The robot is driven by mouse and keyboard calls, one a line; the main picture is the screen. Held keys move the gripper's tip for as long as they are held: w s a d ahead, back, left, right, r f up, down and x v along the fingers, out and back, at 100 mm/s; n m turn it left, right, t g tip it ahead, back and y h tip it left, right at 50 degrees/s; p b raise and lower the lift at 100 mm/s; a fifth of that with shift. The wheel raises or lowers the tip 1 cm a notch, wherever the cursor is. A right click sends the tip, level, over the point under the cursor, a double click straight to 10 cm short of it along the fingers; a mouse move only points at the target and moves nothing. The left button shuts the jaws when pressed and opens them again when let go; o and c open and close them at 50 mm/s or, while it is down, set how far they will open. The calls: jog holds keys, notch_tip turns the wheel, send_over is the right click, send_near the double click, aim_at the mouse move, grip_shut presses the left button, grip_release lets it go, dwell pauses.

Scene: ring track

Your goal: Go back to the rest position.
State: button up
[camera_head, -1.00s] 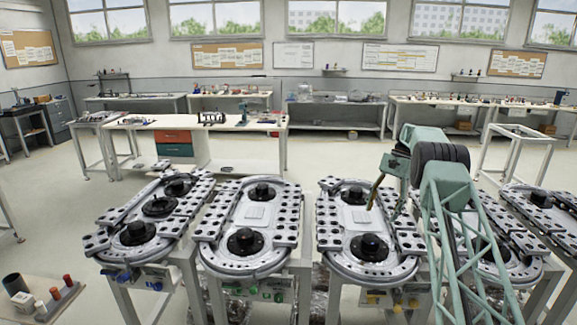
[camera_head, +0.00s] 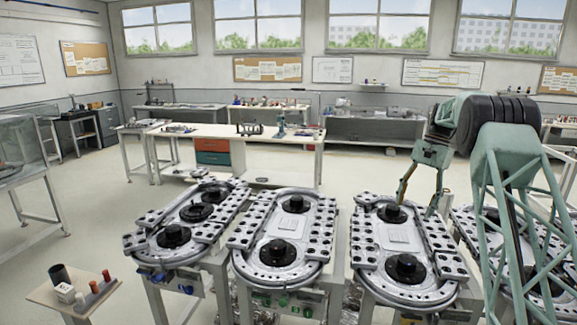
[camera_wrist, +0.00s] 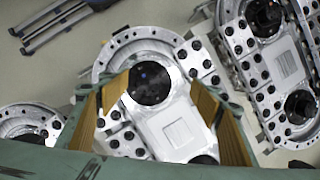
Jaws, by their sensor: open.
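My gripper (camera_head: 416,200) hangs at the right in the head view, in front of the far part of a ring track unit (camera_head: 433,290). In the wrist view my gripper (camera_wrist: 165,105) has its two tan fingers wide apart with nothing between them. Below the fingers lies a track unit with a grey plate (camera_wrist: 178,132) and a black round hub (camera_wrist: 150,82). The gripper appears to be above the track, apart from it. My arm hides part of the units at the right.
Other track units stand at the left (camera_head: 157,246) and in the middle (camera_head: 240,262). A small table (camera_head: 100,303) with a dark cup (camera_head: 62,276) and red-topped pegs (camera_head: 106,275) is at lower left. A long workbench (camera_head: 180,136) stands behind. The floor between is clear.

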jog(key=s+a+r+n+t+h+b, duration=0.1)
jog(key=s+a+r+n, duration=0.1)
jog(key=s+a+r, duration=0.65)
jog(key=s+a+r+n+t+h+b, duration=0.1)
jog(key=s+a+r+n, duration=0.1)
jog(key=s+a+r, duration=0.65)
jog(key=s+a+r+n+t+b, duration=0.1)
jog(key=s+a+r, duration=0.15)
jog(key=s, duration=0.75)
jog(key=s+a+r+n+b, duration=0.1)
jog(key=s+r, duration=0.3)
jog(key=s, duration=0.6)
jog(key=s+a+f+n+t, duration=0.1)
jog(key=s+f, duration=0.3)
jog(key=s, duration=0.6)
jog(key=s+a+f+n+t+b, duration=0.1)
jog(key=s+f, duration=0.3)
jog(key=s, duration=0.6)
jog(key=s+a+f+n+h+b, duration=0.1)
jog(key=s+a+f+n, duration=0.1)
jog(key=s, duration=0.8)
jog(key=shift+s+a+f+t, duration=0.4)
jog(key=shift+a+f, duration=0.15)
jog(key=shift+f, duration=0.35)
jog(key=shift+w, duration=0.1)
jog(key=shift+c, duration=0.7)
